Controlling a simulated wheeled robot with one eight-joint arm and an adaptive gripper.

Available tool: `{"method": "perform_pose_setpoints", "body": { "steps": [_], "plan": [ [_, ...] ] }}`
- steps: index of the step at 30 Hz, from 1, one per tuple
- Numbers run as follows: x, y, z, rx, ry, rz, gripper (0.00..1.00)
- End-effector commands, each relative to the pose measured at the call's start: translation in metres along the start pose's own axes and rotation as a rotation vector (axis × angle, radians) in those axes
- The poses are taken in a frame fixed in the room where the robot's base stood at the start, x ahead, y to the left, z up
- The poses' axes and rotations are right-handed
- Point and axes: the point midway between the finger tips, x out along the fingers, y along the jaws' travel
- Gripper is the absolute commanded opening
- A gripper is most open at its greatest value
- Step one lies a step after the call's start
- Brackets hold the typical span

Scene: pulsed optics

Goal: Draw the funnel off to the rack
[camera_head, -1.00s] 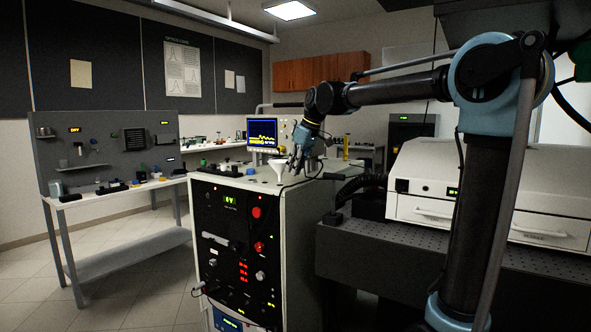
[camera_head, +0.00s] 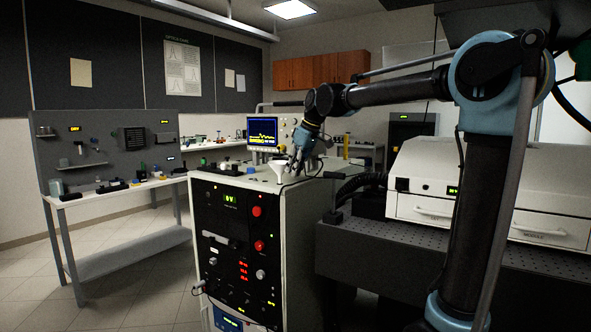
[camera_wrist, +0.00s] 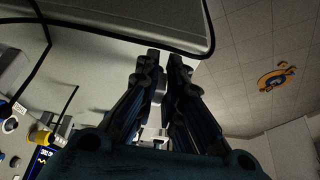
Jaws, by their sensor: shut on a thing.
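A small white funnel (camera_head: 278,168) shows wide end up, at the top of the tall instrument cabinet (camera_head: 299,207). My gripper (camera_head: 293,168) is right beside it and shut on it. I cannot tell whether the funnel touches the cabinet top. In the wrist view, my gripper's dark fingers (camera_wrist: 165,65) reach forward, close together, with a pale shape between them. The fingers hide most of that shape. Which piece of furniture is the rack is not clear from the frames.
A scope with a yellow trace (camera_head: 262,132) stands behind the funnel. A grey pegboard bench (camera_head: 105,150) with several small items is at the left. A perforated dark table (camera_head: 440,240) carries a white enclosure (camera_head: 485,185) at the right. Open floor lies between bench and cabinet.

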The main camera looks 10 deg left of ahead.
Motion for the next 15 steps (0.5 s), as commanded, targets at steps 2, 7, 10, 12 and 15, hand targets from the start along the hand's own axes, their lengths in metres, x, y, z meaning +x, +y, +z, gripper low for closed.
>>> {"method": "perform_pose_setpoints", "body": {
  "steps": [2,7,10,12,15],
  "plan": [
    [0.0016,0.0001,0.0007,0.000,0.000,0.000,0.00],
    [0.0049,0.0001,0.0023,0.000,0.000,0.000,0.00],
    [0.0066,0.0001,0.0031,0.000,0.000,0.000,0.00],
    [0.0076,0.0001,0.0036,0.000,0.000,0.000,0.00],
    [0.0081,0.0001,0.0038,0.000,0.000,0.000,0.00]
  ]
}}
